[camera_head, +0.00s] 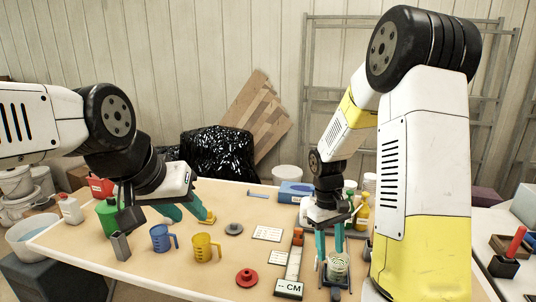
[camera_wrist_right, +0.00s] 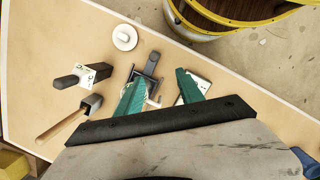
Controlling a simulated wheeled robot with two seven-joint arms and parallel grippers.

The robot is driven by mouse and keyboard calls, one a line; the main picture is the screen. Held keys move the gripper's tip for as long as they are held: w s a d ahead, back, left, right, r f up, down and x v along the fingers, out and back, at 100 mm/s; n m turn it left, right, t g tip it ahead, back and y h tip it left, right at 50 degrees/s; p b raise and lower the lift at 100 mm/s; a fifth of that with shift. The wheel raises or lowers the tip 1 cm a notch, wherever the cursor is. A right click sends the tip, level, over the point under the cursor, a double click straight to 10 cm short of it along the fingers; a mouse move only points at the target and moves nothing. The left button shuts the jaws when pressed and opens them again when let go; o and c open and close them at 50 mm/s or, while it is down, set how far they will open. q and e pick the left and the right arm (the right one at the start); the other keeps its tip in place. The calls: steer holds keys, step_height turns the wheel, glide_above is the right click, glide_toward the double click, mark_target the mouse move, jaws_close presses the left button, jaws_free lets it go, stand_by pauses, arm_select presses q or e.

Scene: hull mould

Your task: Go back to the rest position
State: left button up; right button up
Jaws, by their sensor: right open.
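In the head view my left gripper (camera_head: 194,221) hangs over the left part of the table (camera_head: 150,270). Its teal fingers are apart and nothing shows between them. A small yellow object (camera_head: 210,217) is close by its fingertips; I cannot tell if they touch. My right gripper (camera_head: 330,257) points down over the right part of the table with its fingers apart. A clear, ribbed cup (camera_head: 338,266) shows at its fingertips on a dark stand. In the right wrist view the open fingers (camera_wrist_right: 158,105) lie over a dark device (camera_wrist_right: 146,70).
A blue jug (camera_head: 161,238) and a yellow jug (camera_head: 203,248) stand near the left gripper. A long scale-like tool (camera_head: 289,288) lies left of the right gripper. Yellow bottles (camera_head: 362,213) stand behind it.

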steer(key=s+a+r+m+t+y, duration=0.1)
steer(key=s+r+t, duration=0.3)
steer(key=r, duration=0.7)
steer(key=s+a+r+m+t+y, duration=0.2)
steer(key=s+a+r+m+t, duration=0.1)
steer(key=s+r, duration=0.6)
steer(key=shift+s+r+t, duration=0.2)
steer(key=shift+r+t, duration=0.4)
steer(key=shift+r, duration=0.3)
